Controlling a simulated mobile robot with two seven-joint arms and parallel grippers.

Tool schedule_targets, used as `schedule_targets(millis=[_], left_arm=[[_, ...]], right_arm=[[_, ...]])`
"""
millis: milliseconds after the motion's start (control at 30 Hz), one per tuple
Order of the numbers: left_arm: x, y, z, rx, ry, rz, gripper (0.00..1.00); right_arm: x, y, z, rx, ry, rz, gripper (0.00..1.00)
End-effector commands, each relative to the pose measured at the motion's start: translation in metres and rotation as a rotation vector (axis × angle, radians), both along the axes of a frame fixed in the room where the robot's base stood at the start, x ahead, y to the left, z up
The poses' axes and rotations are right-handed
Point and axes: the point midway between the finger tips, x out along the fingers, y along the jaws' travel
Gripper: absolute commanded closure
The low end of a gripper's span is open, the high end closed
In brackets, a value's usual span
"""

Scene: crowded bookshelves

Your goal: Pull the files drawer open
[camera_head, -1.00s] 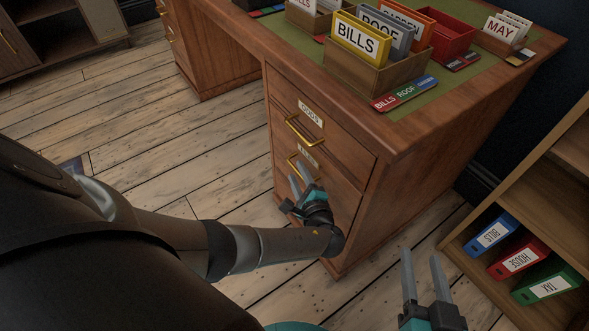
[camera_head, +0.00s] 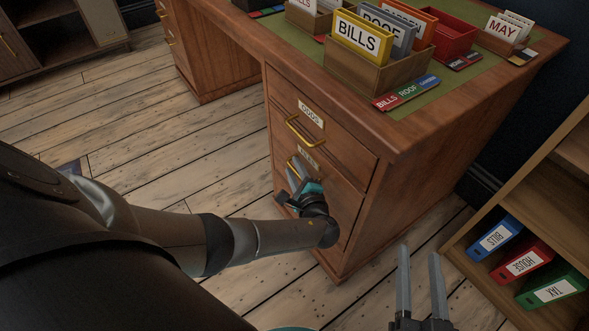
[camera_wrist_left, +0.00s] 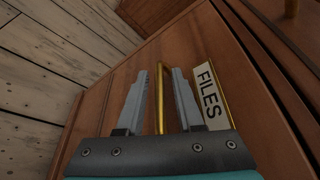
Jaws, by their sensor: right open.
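The files drawer (camera_head: 333,197) is the lower drawer in the near pedestal of the wooden desk, and its front looks flush with the desk. Its FILES label (camera_wrist_left: 209,95) shows in the left wrist view. Its brass handle (camera_wrist_left: 160,100) runs between the two fingers of my left gripper (camera_wrist_left: 159,98), with a gap on each side, so the gripper is open around the bar. In the head view my left gripper (camera_head: 298,172) is at the drawer front and partly hides the handle and label. My right gripper (camera_head: 420,268) is open and empty, right of the desk.
The ODDS drawer (camera_head: 322,130) with its own brass handle is just above. Card boxes, including one marked BILLS (camera_head: 378,76), stand on the desk top. A low shelf (camera_head: 520,195) with binders is at the right. Wooden floor (camera_head: 120,130) is clear left of the desk.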

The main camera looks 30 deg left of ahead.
Motion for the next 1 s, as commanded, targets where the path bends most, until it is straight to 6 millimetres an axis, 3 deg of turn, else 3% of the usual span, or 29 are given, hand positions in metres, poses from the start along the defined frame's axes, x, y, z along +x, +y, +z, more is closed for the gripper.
schedule_targets(millis=[33,300,1000], left_arm=[[0.0,0.0,0.0,0.0,0.0,0.0,0.71],[-0.0002,-0.0002,-0.0002,0.0,0.0,0.0,1.0],[-0.0008,-0.0004,-0.0009,-0.003,0.001,0.001,1.0]], right_arm=[[0.0,0.0,-0.0001,0.0,0.001,0.0,0.5],[0.0,0.0,-0.0004,0.0,0.001,0.0,0.5],[0.0001,-0.0001,-0.0004,-0.001,0.002,0.0,0.5]])
